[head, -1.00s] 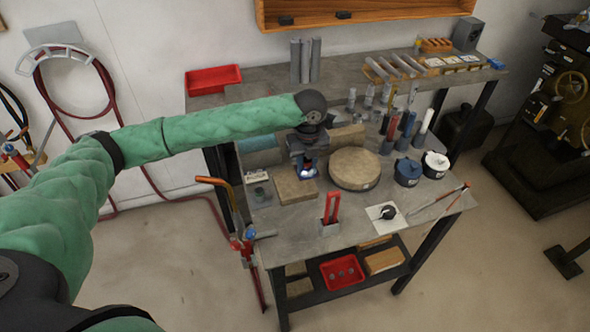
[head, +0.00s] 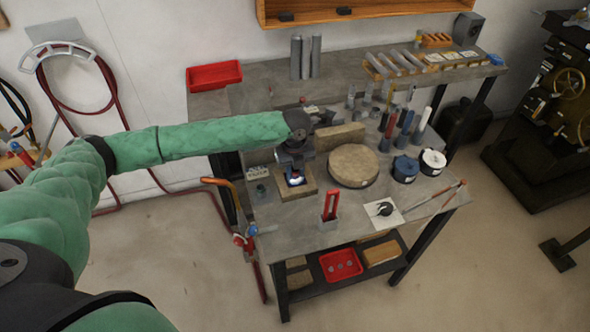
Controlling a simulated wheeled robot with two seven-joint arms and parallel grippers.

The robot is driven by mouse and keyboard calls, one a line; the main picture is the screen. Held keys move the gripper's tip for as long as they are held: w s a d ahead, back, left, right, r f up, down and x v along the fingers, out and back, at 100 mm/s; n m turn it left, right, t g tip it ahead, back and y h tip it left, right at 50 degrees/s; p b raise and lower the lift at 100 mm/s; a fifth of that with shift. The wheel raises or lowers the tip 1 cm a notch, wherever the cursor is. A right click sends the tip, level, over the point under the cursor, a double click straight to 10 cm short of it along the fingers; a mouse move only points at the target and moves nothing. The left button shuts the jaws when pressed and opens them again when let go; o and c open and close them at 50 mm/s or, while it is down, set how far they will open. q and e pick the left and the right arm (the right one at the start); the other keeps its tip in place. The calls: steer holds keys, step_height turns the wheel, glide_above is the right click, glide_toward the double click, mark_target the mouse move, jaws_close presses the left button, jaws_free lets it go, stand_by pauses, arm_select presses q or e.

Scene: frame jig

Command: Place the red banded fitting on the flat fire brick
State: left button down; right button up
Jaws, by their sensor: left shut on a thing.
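The flat fire brick (head: 309,190), a tan slab, lies on the front left of the grey workbench. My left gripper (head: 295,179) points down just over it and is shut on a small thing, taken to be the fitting. The gripper hides most of this thing; a bright bluish-white patch shows at the fingertips, and I cannot make out a red band. I cannot tell whether it touches the brick. My right gripper is not in view.
A round tan slab (head: 353,166) and a long brick (head: 340,136) are close by on the right and behind. A red forked stand (head: 330,205) is in front right. Blue (head: 405,169) and white (head: 432,162) round pots stand farther right on the workbench (head: 290,232).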

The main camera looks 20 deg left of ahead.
arm_select(q)
steer(key=shift+f, duration=0.1)
steer(key=c, duration=1.2)
jaws_free()
steer(key=shift+o, duration=0.2)
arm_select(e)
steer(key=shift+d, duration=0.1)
arm_select(q)
steer(key=shift+w+r+b, duration=0.1)
steer(key=shift+r+b, duration=0.2)
steer(key=shift+r, duration=0.1)
step_height(320, 180, up, 4)
steer(key=shift+f+b, duration=0.2)
steer(key=shift+b, duration=0.65)
step_height(320, 180, up, 7)
steer(key=shift+f+b, duration=0.1)
steer(key=shift+b, duration=1.1)
steer(key=shift+r, duration=0.5)
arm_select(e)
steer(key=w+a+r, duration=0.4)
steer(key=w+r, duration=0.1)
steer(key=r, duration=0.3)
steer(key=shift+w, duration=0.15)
